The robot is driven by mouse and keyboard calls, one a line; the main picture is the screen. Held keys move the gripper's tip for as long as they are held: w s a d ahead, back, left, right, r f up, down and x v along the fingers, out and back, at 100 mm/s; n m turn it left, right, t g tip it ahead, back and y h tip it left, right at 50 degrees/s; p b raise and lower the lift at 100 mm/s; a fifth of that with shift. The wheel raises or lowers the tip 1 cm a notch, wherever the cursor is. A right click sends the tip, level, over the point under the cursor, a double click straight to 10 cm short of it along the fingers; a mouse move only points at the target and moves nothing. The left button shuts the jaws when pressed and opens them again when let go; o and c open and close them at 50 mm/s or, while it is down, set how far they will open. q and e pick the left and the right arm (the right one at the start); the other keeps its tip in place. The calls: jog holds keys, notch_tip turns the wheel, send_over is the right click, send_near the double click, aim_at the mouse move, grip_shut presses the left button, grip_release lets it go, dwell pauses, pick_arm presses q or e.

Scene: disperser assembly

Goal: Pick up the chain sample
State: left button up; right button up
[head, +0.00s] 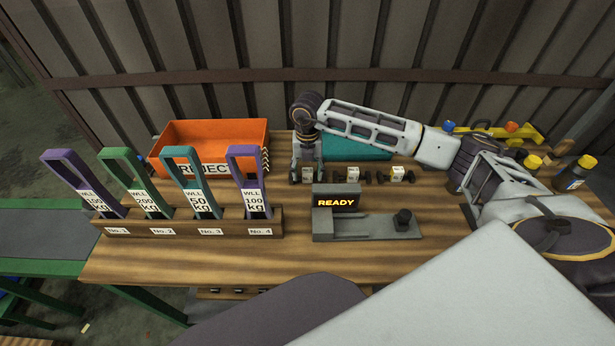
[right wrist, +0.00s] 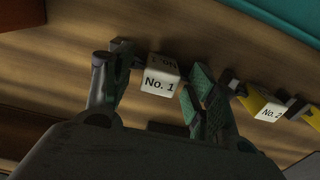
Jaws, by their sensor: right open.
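A small sample with a white tag block marked No. 1 (right wrist: 160,80) lies on the wooden bench. My right gripper (head: 307,176) is open over it, pointing down. In the right wrist view its fingers (right wrist: 158,72) stand on either side of the block, with a gap visible on the right. The No. 2 sample (right wrist: 268,108), with a yellow part and dark ends, lies to the right of the gripper. In the head view, tagged samples (head: 358,176) (head: 397,174) lie in a row right of the gripper. I cannot tell chain links on any of them. My left gripper is out of view.
An orange reject bin (head: 208,142) stands at the back left. A rack (head: 190,226) holds several coloured tagged slings. A grey device with a READY display (head: 336,202) stands in front of the samples. A teal tray (head: 358,149) lies behind them, partly behind my arm.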

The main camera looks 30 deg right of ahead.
jog(key=shift+f, duration=0.1)
jog(key=shift+c, duration=0.5)
grip_shut()
